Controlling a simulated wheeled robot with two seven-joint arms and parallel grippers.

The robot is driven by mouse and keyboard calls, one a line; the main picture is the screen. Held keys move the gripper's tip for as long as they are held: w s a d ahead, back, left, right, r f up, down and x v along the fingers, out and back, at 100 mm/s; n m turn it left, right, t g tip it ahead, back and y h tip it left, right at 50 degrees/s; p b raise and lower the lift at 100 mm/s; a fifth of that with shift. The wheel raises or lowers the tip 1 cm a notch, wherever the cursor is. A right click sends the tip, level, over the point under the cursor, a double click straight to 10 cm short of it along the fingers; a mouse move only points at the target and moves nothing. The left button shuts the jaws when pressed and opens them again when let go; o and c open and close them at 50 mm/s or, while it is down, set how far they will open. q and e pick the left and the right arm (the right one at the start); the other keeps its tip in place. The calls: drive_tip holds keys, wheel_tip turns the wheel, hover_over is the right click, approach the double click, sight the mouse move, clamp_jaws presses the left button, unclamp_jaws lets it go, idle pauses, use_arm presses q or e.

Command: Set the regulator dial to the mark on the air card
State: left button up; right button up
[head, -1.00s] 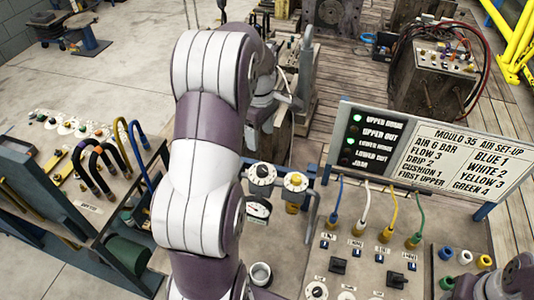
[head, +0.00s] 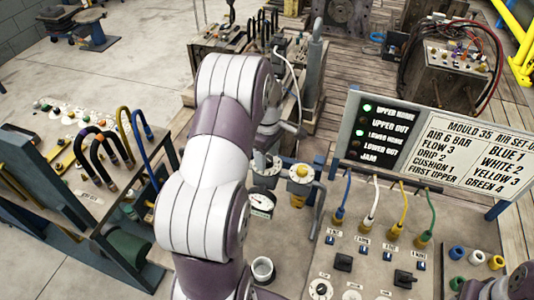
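The regulator panel stands in the middle of the head view. Its dark-knobbed dial (head: 265,173) has a white ring and sits left of a yellow-based valve knob (head: 300,173). A round white gauge (head: 261,203) is just below the dial. The air card (head: 478,155), headed MOULD 35 AIR SET-UP, reads AIR 6 BAR. My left arm arches over the panel, and my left gripper (head: 263,154) is at the dial, covering part of it. I cannot tell whether its fingers touch the knob or are closed. My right gripper is out of view; only a dark part of my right arm shows at the lower right.
Blue, white, yellow and green hoses (head: 404,212) rise from the panel, right of the dial. A status board (head: 376,135) has two green lamps lit. A cup (head: 262,270) stands below the gauge. A hose rack (head: 75,180) stands at left.

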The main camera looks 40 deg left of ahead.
use_arm(q)
drive_tip(key=shift+s+r, duration=0.1)
drive_tip(key=c, duration=0.7)
drive_tip(key=shift+c, duration=0.2)
drive_tip(key=shift+m, duration=0.3)
drive_tip(key=m, duration=0.9)
drive_tip(key=shift+r+m, duration=0.1)
drive_tip(key=shift+m, duration=0.3)
drive_tip(key=m, duration=0.3)
drive_tip(key=shift+m, duration=0.3)
drive_tip(key=m, duration=0.3)
drive_tip(key=shift+w+m, duration=0.2)
drive_tip(key=shift+m, duration=0.1)
drive_tip(key=m, duration=0.6)
drive_tip(key=shift+m, duration=0.3)
